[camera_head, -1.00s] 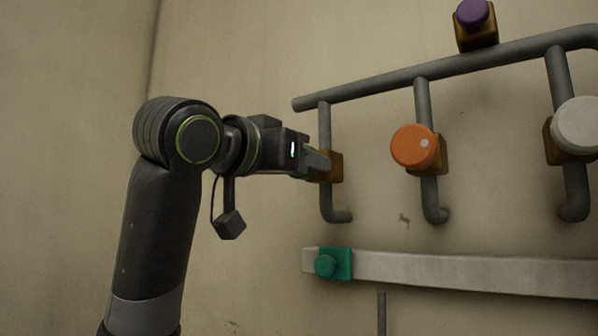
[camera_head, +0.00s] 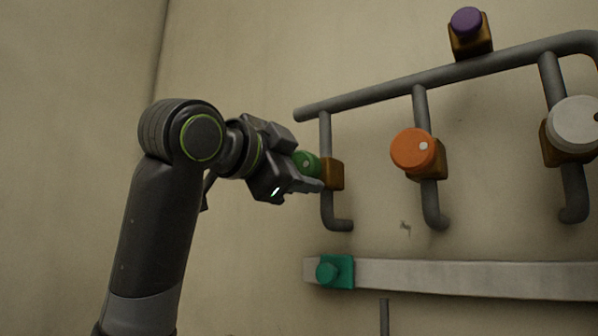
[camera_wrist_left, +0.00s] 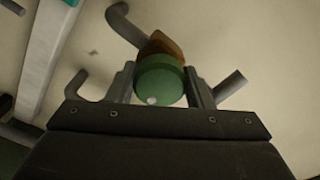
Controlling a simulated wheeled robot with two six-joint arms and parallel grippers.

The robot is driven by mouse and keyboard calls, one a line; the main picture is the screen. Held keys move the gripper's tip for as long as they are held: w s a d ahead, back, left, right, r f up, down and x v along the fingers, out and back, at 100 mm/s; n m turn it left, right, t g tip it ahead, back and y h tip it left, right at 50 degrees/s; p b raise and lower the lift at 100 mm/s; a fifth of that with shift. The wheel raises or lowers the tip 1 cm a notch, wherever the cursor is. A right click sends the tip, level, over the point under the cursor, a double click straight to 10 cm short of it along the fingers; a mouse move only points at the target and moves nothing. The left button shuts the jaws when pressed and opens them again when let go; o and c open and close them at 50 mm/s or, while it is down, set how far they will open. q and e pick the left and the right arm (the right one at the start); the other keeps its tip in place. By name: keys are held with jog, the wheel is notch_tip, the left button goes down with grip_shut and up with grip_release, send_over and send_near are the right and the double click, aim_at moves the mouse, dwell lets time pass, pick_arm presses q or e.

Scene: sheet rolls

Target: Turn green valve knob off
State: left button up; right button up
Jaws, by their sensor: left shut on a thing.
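The green valve knob (camera_head: 306,163) sits on a brown block (camera_head: 333,174) on the leftmost vertical pipe. My left gripper (camera_head: 312,174) is shut on the knob, and its wrist is rolled. In the left wrist view the round green knob (camera_wrist_left: 160,80) lies between the two fingers of the gripper (camera_wrist_left: 162,86). A small pale dot (camera_wrist_left: 152,101) shows at the knob's lower edge. The brown block (camera_wrist_left: 160,46) shows behind it. In the head view the fingers and hand hide part of the knob. My right gripper is not in view.
An orange knob (camera_head: 413,149) and a white knob (camera_head: 574,125) are on pipes to the right. A purple knob (camera_head: 467,21) is above the top pipe (camera_head: 400,94). A teal button (camera_head: 328,272) is on a grey rail (camera_head: 470,277) below. The wall left of the pipes is bare.

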pick_arm(q)
jog(key=shift+m, duration=0.7)
jog(key=o, duration=1)
jog(key=shift+s+a, duration=0.15)
jog(key=shift+s, duration=0.05)
jog(key=b+v, duration=0.6)
jog(key=v, duration=1.1)
jog(key=shift+b, duration=0.3)
